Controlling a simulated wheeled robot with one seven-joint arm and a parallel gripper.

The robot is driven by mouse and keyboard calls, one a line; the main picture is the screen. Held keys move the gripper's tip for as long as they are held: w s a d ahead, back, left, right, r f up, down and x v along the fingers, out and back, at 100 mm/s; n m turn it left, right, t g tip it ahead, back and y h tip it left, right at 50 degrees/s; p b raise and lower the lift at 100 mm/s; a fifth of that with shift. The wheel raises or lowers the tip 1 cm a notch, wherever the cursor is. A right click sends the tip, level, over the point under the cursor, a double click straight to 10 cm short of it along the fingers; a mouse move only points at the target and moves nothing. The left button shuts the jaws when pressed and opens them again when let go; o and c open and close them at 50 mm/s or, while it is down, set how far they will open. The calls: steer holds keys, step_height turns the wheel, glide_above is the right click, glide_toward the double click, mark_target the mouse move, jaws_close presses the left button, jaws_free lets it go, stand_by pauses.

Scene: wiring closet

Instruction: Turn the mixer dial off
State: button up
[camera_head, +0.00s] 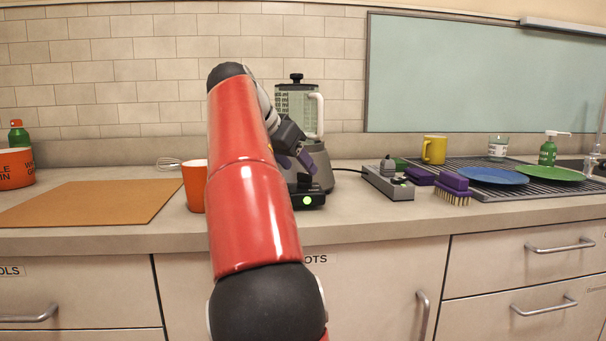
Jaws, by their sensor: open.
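The mixer is a blender with a clear jug (299,105), a black lid and a white handle, standing on a dark grey base (321,175). A green light glows on the black part at the front of the base. My red arm hides the left part of the mixer. I cannot make out a dial on the base; the gripper may cover it.
Purple brushes (453,183), a yellow mug (434,150) and plates on a rack are further right. An orange cup (194,185) and a brown board (90,203) are left.

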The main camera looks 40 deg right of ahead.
mark_target(304, 180)
steer(key=shift+x, duration=1.35)
steer(key=c, duration=1)
